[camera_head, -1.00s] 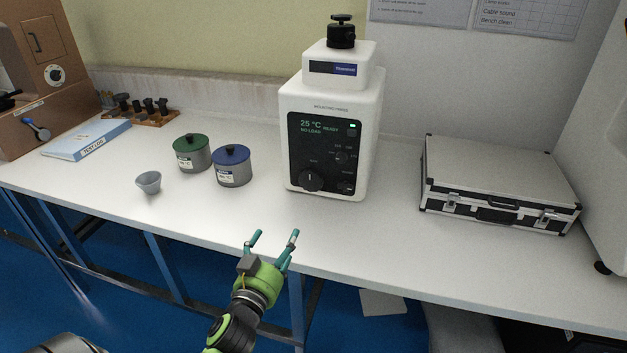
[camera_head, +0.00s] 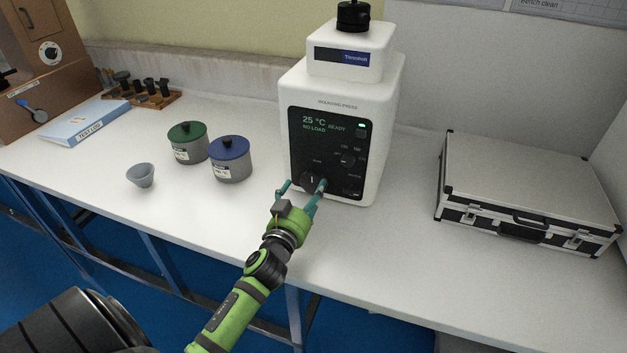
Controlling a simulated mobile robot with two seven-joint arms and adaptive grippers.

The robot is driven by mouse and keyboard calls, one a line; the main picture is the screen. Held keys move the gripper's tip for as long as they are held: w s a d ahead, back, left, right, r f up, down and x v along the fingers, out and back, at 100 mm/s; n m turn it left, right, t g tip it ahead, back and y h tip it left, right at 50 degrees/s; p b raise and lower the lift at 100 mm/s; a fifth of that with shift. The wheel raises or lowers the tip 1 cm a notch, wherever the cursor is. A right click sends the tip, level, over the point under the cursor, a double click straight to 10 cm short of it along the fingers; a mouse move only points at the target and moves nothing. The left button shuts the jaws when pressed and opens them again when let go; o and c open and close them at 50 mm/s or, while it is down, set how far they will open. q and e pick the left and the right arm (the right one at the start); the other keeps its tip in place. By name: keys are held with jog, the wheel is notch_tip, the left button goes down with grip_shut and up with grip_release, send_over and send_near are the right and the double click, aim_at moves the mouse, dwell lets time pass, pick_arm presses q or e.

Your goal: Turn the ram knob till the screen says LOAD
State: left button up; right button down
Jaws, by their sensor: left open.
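The white mounting press (camera_head: 342,95) stands on the bench with a black front panel. Its screen (camera_head: 322,125) reads 25 °C, READY and NO LOAD in green, with a green light at the right. The ram knob (camera_head: 310,176), black with a pale mark, is low on the left of the panel. My left gripper (camera_head: 304,187) is open, its teal fingers spread to either side of the knob in this view. I cannot tell whether they touch it. The fingers and their tips hide part of the panel's lower edge. My right gripper is not in view.
Left of the press stand a blue-lidded pot (camera_head: 231,160), a green-lidded pot (camera_head: 187,143) and a small grey cup (camera_head: 141,175). A silver case (camera_head: 530,185) lies to the right. The blue test log (camera_head: 88,123) and a wooden rack (camera_head: 150,98) are at the back left.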

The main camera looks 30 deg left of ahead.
aim_at(313, 183)
pick_arm(q)
jog(key=x, duration=0.4)
jog(key=shift+w, duration=0.25)
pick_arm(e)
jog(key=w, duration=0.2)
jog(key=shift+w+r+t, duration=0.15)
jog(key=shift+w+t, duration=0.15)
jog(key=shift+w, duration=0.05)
pick_arm(q)
jog(key=shift+c, duration=0.4)
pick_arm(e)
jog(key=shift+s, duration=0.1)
pick_arm(q)
jog(key=c, duration=0.7)
jog(key=shift+r, duration=0.15)
jog(key=c, duration=0.3)
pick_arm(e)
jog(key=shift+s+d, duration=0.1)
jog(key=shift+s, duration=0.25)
